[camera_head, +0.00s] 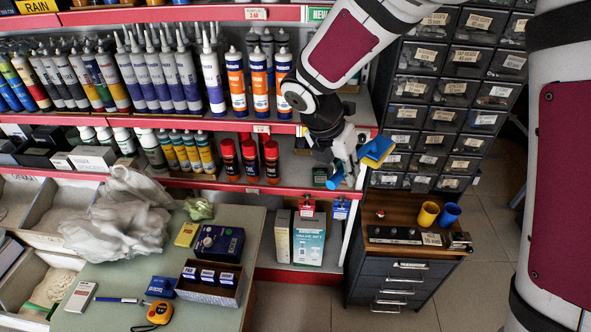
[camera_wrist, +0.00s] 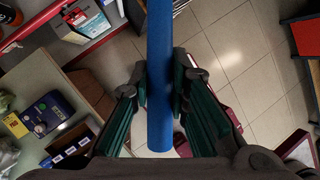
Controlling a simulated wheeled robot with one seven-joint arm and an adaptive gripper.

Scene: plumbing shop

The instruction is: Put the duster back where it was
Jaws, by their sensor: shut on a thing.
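The duster shows in the wrist view as a blue rod-shaped handle (camera_wrist: 160,85), running up and out of the top edge. My gripper (camera_wrist: 161,90) is shut around this handle, with a dark green finger on each side. In the head view my gripper (camera_head: 345,155) is in front of the right end of the lower shelf. A yellow and blue piece (camera_head: 377,150), seemingly the duster's head, shows just right of it. A light blue end shows below it. Part of the duster is hidden behind my gripper.
A cabinet of small drawers (camera_head: 446,90) stands at the right. Yellow (camera_head: 428,214) and blue (camera_head: 448,215) cups stand on the wooden-topped drawer unit (camera_head: 400,203). Shelves with tubes and cans fill the back. A table (camera_head: 130,285) with boxes and a tape measure (camera_head: 158,313) is front left.

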